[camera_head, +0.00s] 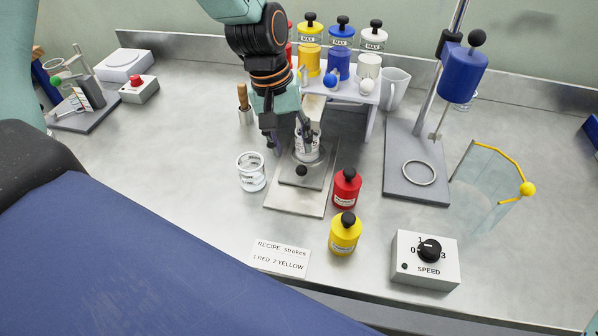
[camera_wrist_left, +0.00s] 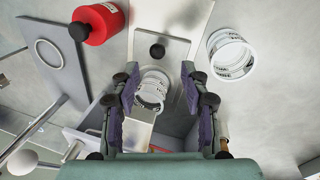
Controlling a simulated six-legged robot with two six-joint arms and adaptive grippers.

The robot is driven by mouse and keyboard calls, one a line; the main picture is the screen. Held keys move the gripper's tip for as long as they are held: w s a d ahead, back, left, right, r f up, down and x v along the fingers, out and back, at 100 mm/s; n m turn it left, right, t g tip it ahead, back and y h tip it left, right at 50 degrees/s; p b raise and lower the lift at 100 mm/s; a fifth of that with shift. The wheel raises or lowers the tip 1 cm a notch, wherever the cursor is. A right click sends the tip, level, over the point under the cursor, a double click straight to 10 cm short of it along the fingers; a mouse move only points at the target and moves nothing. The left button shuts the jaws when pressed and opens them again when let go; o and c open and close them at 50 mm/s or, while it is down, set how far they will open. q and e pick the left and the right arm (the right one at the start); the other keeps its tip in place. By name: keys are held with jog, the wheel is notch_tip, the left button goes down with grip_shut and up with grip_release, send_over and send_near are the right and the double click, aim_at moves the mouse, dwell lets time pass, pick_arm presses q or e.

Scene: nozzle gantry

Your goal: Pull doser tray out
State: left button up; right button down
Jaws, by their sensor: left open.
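The doser tray (camera_head: 316,181) is a grey slab with a black knob (camera_head: 301,171) at its near end. It lies over a paler plate in front of the white doser stand (camera_head: 345,95). In the left wrist view the knob (camera_wrist_left: 157,52) shows beyond my fingers. A clear cup (camera_wrist_left: 152,92) stands on the tray near the stand. My left gripper (camera_head: 290,143) is open and low over the tray, with one finger on each side of the cup in the wrist view (camera_wrist_left: 160,88). Contact with the cup cannot be told. My right gripper is not in view.
A second clear cup (camera_head: 251,171) stands left of the tray. A red bottle (camera_head: 346,188) and a yellow bottle (camera_head: 345,234) stand close on the right. A mixer stand (camera_head: 415,185) and speed box (camera_head: 424,262) are farther right.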

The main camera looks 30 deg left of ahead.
aim_at(300, 167)
pick_arm(q)
jog(key=f, duration=0.2)
jog(key=f+b, duration=0.1)
jog(key=f, duration=0.1)
jog(key=w+d+f, duration=0.1)
jog(key=f, duration=0.1)
jog(key=shift+d+f+b, duration=0.1)
jog(key=shift+f+b, duration=0.2)
jog(key=shift+f, duration=0.1)
jog(key=shift+s+d+f, duration=0.1)
jog(key=shift+f, duration=0.15)
jog(key=shift+d+f, duration=0.15)
jog(key=shift+d, duration=0.1)
jog(key=shift+a, duration=0.2)
jog(key=shift+c, duration=1.3)
jog(key=shift+d, duration=0.15)
jog(key=c, duration=0.4)
grip_shut()
